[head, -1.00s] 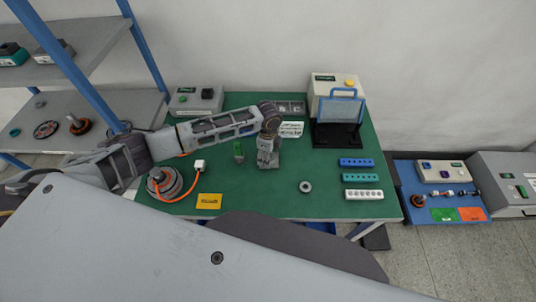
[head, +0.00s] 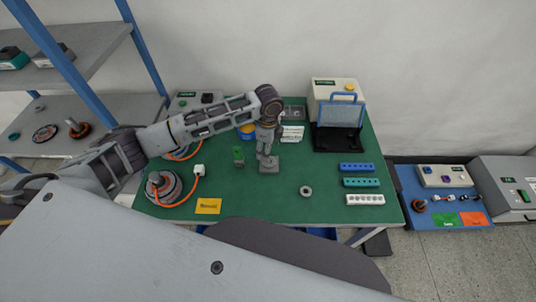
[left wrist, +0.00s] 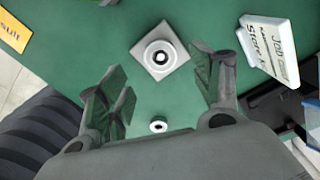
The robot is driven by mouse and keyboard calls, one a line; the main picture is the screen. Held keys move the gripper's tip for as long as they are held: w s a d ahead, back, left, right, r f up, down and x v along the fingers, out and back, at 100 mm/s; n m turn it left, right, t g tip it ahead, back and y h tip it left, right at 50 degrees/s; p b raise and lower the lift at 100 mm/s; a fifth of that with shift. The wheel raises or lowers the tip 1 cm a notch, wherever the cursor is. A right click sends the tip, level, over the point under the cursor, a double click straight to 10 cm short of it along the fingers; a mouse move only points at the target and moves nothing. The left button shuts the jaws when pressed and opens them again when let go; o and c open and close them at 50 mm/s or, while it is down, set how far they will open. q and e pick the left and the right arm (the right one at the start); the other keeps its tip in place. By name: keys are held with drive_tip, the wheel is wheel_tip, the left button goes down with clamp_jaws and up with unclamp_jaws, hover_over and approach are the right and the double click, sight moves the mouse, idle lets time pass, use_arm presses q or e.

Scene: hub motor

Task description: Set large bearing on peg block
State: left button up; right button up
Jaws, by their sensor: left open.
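The grey square peg block (head: 269,169) stands mid-table; it also shows in the left wrist view (left wrist: 143,50). A pale round ring that looks like the large bearing (left wrist: 149,57) lies on the block, around the peg (left wrist: 160,57). It appears flat; in the head view it is too small to make out. My left gripper (head: 264,151) is just above the block. In the left wrist view the left gripper (left wrist: 160,98) has its fingers spread, with nothing between them. My right gripper is out of view.
A smaller-looking ring (head: 306,191) lies right of the block. Blue, teal and white hole strips (head: 365,200) lie right. The front middle of the green table is clear.

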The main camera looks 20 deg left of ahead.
use_arm(q)
drive_tip(key=shift+r, duration=2.4)
